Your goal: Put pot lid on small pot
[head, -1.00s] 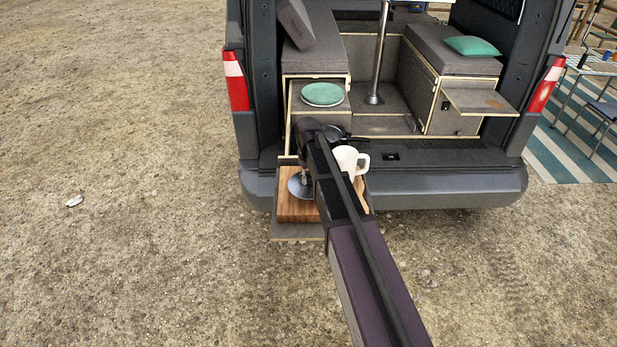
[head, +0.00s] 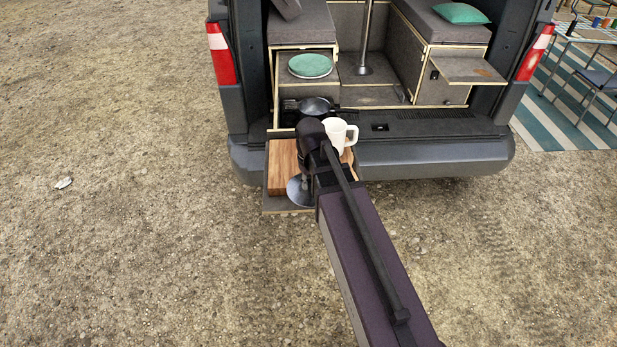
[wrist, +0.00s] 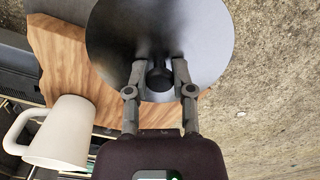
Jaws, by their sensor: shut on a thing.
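The pot lid (wrist: 158,30) is a round grey metal disc with a dark knob, and my gripper (wrist: 160,75) is shut on that knob in the wrist view. In the head view the lid (head: 298,192) shows partly at the left of my gripper (head: 308,178), near the front edge of the pull-out board. A dark pan or small pot (head: 315,106) with a handle sits farther back, behind the white mug. My arm hides part of the lid and the board.
A white mug (head: 338,135) stands beside my wrist; it also shows at the lower left of the wrist view (wrist: 62,135). A wooden cutting board (head: 282,168) lies under the lid. A green plate (head: 310,66) rests on the counter behind. Open ground lies left and in front.

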